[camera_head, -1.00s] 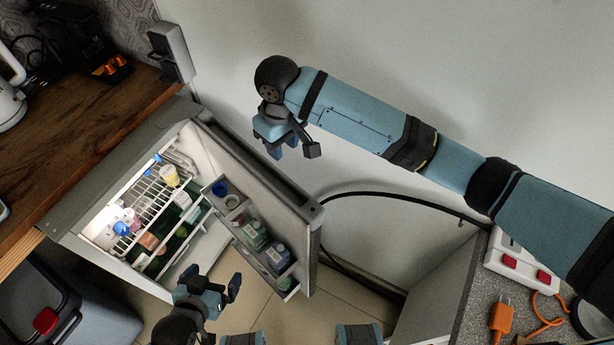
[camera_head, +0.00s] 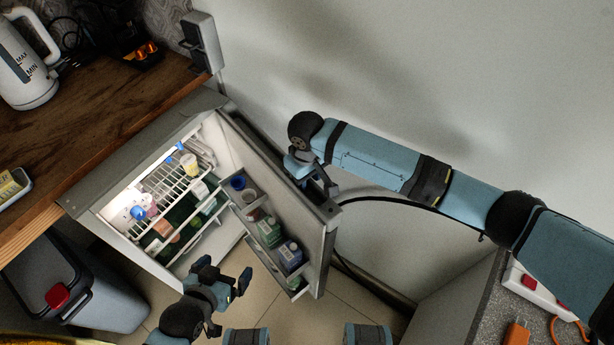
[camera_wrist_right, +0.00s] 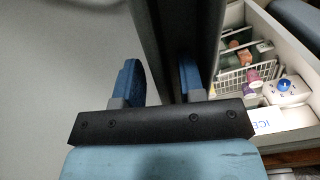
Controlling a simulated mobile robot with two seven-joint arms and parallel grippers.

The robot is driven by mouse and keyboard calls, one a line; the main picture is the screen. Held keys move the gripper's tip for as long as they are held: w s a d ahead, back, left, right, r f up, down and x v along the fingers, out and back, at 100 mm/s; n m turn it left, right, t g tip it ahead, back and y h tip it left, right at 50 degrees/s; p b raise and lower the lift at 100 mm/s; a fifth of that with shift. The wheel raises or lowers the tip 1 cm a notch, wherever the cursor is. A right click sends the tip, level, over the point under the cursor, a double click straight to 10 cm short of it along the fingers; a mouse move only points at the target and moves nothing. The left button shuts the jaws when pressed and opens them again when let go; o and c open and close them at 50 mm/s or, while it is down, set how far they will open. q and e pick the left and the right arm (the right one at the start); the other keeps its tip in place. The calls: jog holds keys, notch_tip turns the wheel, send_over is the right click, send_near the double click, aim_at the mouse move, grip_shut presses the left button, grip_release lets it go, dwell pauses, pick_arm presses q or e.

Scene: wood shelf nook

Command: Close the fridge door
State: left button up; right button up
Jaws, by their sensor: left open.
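The small grey fridge (camera_head: 96,212) stands under the wooden counter, its lit inside showing. Its door (camera_head: 322,246) stands wide open toward the lower right, with bottles in its inner racks. My right gripper (camera_head: 316,184) is at the upper outer edge of the door, near its free end. In the right wrist view its two blue fingers (camera_wrist_right: 160,82) are apart, and the dark door edge (camera_wrist_right: 178,40) runs by them; contact cannot be told. My left gripper (camera_head: 227,293) is open and empty, low in front of the fridge opening, on the inner side of the door.
A bin with a red button (camera_head: 97,290) stands left of the fridge. A kettle (camera_head: 28,68) sits on the counter (camera_head: 90,135). A grey worktop with a power strip (camera_head: 540,287) is at the lower right. A black cable passes behind the door.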

jog(key=shift+f, duration=0.1)
grip_shut()
jog(key=shift+s, duration=0.1)
